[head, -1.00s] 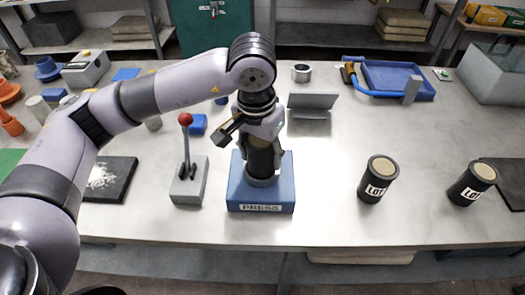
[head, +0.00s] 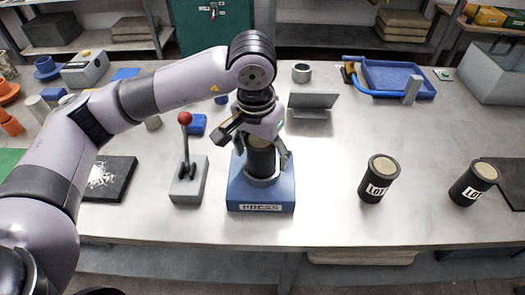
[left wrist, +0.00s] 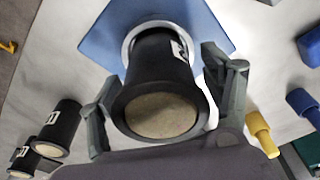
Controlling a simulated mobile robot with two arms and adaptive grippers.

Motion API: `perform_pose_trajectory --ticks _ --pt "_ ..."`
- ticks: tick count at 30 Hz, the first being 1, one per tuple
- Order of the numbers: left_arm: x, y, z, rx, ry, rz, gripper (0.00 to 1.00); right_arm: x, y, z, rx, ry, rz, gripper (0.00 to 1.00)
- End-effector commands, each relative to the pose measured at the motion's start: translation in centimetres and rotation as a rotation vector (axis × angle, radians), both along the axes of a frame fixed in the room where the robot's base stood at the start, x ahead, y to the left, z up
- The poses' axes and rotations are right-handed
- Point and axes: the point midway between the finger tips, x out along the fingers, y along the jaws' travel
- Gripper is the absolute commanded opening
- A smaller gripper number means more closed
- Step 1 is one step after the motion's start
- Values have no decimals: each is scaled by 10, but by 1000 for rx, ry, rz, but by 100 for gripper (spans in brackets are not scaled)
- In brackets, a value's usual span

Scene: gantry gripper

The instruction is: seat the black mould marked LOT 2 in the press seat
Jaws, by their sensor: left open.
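A black mould (head: 261,163) with a tan top stands upright in the ring of the blue press (head: 239,192). My left gripper (head: 264,152) is above it, open, with its fingers on either side of the mould's upper part. In the left wrist view the mould (left wrist: 160,75) stands within the pale metal ring, with a gap beside each finger. A white label shows at its side, but its lot number is not readable. Two similar black moulds, one nearer (head: 378,180) and one farther right (head: 473,184), stand on the table with partly readable LOT labels. My right gripper is not in view.
A grey lever unit (head: 188,182) with a red knob stands left of the press. A metal angle plate (head: 311,105) and a blue tray (head: 398,78) lie behind. The table between the press and the right-hand moulds is clear.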

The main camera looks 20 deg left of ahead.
Motion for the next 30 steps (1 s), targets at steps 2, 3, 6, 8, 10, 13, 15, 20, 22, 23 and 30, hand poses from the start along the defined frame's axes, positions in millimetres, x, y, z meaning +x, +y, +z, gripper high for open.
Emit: perform_pose_trajectory --ticks 2,3,6,8,10,13,15,20,22,23,30 --pt "0 0 11 -2 -4 -1 73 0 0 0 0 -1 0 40" --pt "-1 0 18 -3 -7 -1 73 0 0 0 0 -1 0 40" --pt "-3 0 39 -3 -8 -1 73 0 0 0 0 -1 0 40" --pt "-4 1 53 -3 -8 -1 73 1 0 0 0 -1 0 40" --pt "-6 1 68 -3 -8 -1 73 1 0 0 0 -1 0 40" --pt "-9 2 87 -2 -6 -1 73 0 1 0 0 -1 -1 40" --pt "-10 2 98 -2 -6 0 73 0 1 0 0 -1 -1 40" --pt "-12 3 112 -2 -3 0 73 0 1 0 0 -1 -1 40" --pt "-13 3 115 -2 -3 0 73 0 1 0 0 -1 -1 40" --pt "-13 3 116 -2 -3 0 73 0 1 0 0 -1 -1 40" --pt "-13 3 116 -2 -3 0 73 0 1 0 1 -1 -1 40"
